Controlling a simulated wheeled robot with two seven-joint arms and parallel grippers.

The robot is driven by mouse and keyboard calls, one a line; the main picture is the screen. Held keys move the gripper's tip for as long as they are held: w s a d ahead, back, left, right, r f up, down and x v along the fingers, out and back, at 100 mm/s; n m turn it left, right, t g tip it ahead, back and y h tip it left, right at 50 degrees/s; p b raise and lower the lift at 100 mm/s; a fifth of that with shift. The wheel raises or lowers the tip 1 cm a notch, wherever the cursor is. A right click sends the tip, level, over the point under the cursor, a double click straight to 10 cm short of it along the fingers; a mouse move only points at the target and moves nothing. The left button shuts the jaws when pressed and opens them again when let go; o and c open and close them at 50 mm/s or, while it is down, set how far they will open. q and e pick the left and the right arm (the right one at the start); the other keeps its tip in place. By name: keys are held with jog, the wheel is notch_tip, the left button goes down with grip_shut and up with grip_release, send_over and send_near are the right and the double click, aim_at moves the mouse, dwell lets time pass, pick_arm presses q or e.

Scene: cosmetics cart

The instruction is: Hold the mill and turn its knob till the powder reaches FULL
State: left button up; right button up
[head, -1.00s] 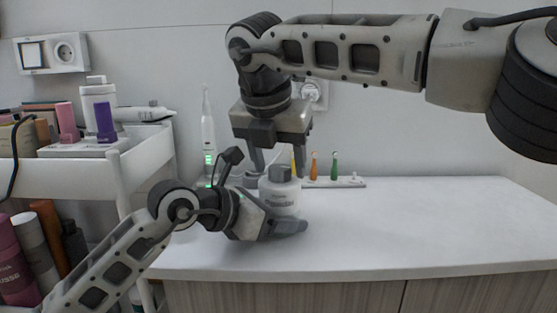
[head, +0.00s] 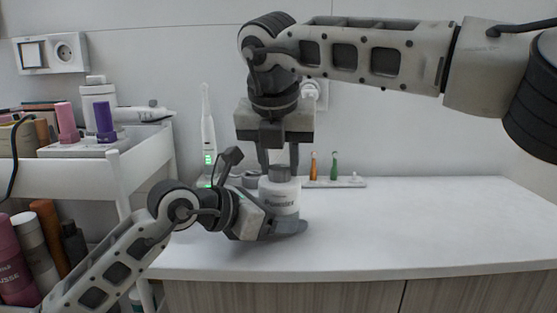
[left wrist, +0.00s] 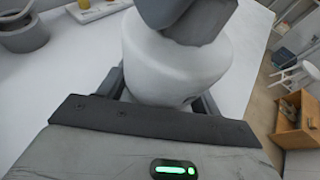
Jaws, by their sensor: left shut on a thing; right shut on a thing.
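My left gripper (head: 280,225) is shut around the mill's lower body from the front left. In the left wrist view the white body (left wrist: 170,70) sits between its jaws, with grey shapes above it. My right gripper (head: 279,163) points down from above, and its two fingers are shut on the knob. The label's writing is too small to read surely. I cannot make out a powder level or a FULL mark.
An electric toothbrush (head: 208,135) stands behind left. A white cart (head: 75,170) with bottles is at the left. The counter (head: 420,220) is clear to the right.

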jog(key=n+y, duration=0.1)
jog(key=n, duration=0.3)
jog(key=shift+d+n+y, duration=0.15)
jog(key=shift+n+y, duration=0.15)
jog(key=shift+y, duration=0.1)
jog(key=n, duration=0.2)
jog(key=n+g+y, duration=0.1)
jog(key=n, duration=0.1)
jog(key=shift+d+n+y, duration=0.1)
jog(key=shift+n+y, duration=0.2)
jog(key=n+g+y, duration=0.1)
jog(key=n, duration=0.3)
jog(key=shift+w+n, duration=0.15)
jog(key=shift+n, duration=0.15)
jog(key=shift+w+d+n+g+y, duration=0.15)
jog(key=shift+n+g, duration=0.25)
jog(key=shift+n, duration=0.55)
jog(key=shift+s+a+n+g+y, duration=0.15)
jog(key=shift+n+g, duration=0.25)
jog(key=shift+n, duration=0.55)
jog(key=shift+w+d, duration=0.1)
jog(key=o, duration=1)
jog(key=shift+r, duration=0.1)
jog(key=v, duration=1.1)
jog(key=shift+d+r, duration=0.2)
jog(key=shift+r, duration=0.15)
